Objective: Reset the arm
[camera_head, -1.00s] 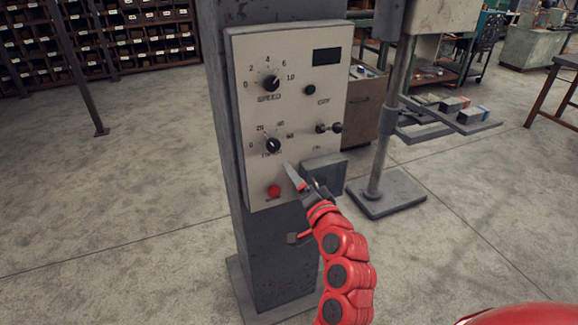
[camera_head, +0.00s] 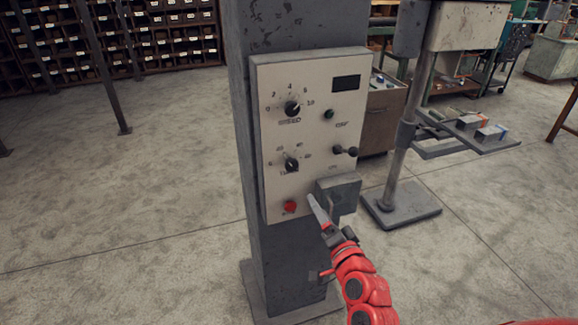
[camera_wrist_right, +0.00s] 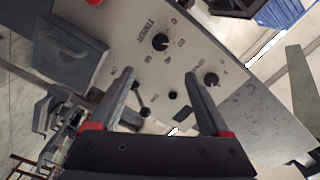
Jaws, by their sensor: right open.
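My right arm and gripper (camera_head: 314,204) reach up from the bottom right, in front of the lower part of a beige control panel (camera_head: 275,125). In the right wrist view the two fingers of my right gripper (camera_wrist_right: 160,76) stand well apart, with nothing held between them. Panel parts show beyond them. I cannot tell whether the fingers touch the panel. My left gripper is not in view.
The panel has two black knobs (camera_head: 292,108), a red button (camera_head: 290,207), a switch lever (camera_head: 345,151) and a grey box (camera_head: 338,192) close beside my gripper. It hangs on a dark column (camera_head: 300,25). Open floor (camera_head: 120,190) lies left.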

